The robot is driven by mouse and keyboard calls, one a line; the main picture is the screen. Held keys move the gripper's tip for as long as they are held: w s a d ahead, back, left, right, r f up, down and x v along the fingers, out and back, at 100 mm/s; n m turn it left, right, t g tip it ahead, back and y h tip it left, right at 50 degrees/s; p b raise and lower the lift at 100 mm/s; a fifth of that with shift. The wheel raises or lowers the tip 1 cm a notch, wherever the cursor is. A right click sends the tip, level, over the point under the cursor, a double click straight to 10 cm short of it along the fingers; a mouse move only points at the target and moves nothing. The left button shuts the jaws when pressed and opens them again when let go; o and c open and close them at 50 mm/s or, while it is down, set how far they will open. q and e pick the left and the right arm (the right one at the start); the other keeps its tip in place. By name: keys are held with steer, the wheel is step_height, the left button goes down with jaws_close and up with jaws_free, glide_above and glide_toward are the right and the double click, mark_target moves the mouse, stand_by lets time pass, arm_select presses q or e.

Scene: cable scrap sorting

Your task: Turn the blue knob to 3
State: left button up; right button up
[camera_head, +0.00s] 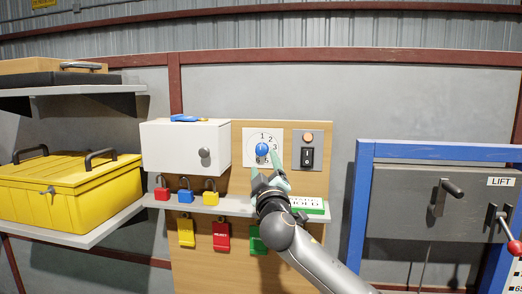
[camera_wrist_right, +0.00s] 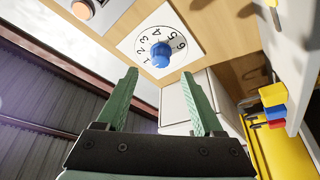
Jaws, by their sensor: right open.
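The blue knob (camera_head: 262,149) sits at the middle of a white dial plate (camera_head: 249,134) with numbers around it, on a wooden board. The knob also shows in the right wrist view (camera_wrist_right: 160,54), with digits 1 to 6 arced around it. I cannot tell which number it points to. My right gripper (camera_head: 264,164) is open, its green fingers just below the knob in the head view. In the right wrist view the gripper (camera_wrist_right: 158,75) has its fingertips spread to either side of the knob's line, with the knob beyond them and nothing between the fingers. My left gripper is not in view.
A switch panel (camera_head: 308,138) with an orange lamp is right of the dial. A white cabinet (camera_head: 180,146) stands left, above a shelf with red, blue and yellow padlocks. A yellow toolbox (camera_head: 65,190) is far left; a blue-framed lift panel (camera_head: 440,150) is right.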

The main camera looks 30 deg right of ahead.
mark_target(261, 151)
steer(key=shift+p+x, duration=0.75)
steer(key=shift+x, duration=2.7)
jaws_close()
